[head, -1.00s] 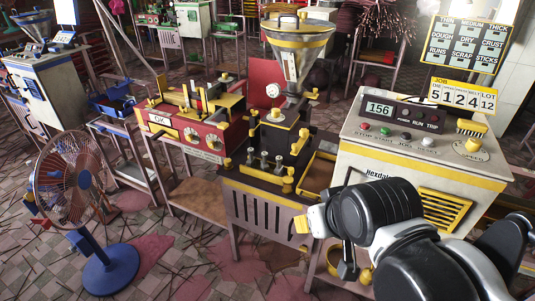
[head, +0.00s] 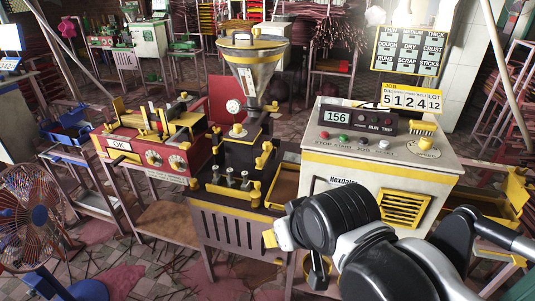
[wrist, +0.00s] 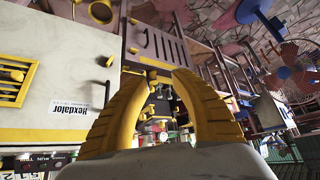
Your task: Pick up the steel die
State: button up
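Several small steel pieces (head: 231,179) stand in a row on the dark ledge at the front of the extruder (head: 238,148), below its funnel hopper; I cannot tell which one is the steel die. My gripper (head: 270,238) shows only as a yellow finger end in front of the slatted stand, to the lower right of these pieces and apart from them. In the wrist view my gripper (wrist: 162,76) has two ridged yellow fingers with a gap between their tips. It is open, and nothing is held. Small parts of the machine show blurred between and beyond the fingers.
A white control cabinet (head: 390,170) reading 156 stands close to the right of the extruder. A red machine marked OK (head: 150,145) stands to its left. A fan (head: 30,215) is at lower left. Thin sticks litter the tiled floor. A yellow-edged tray (head: 285,185) adjoins the ledge.

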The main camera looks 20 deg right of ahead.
aim_at(218, 179)
jog(key=i+j+z, duration=0.3)
jog(key=i, duration=0.3)
jog(key=i+j+z, duration=0.35)
jog(key=i, duration=0.2)
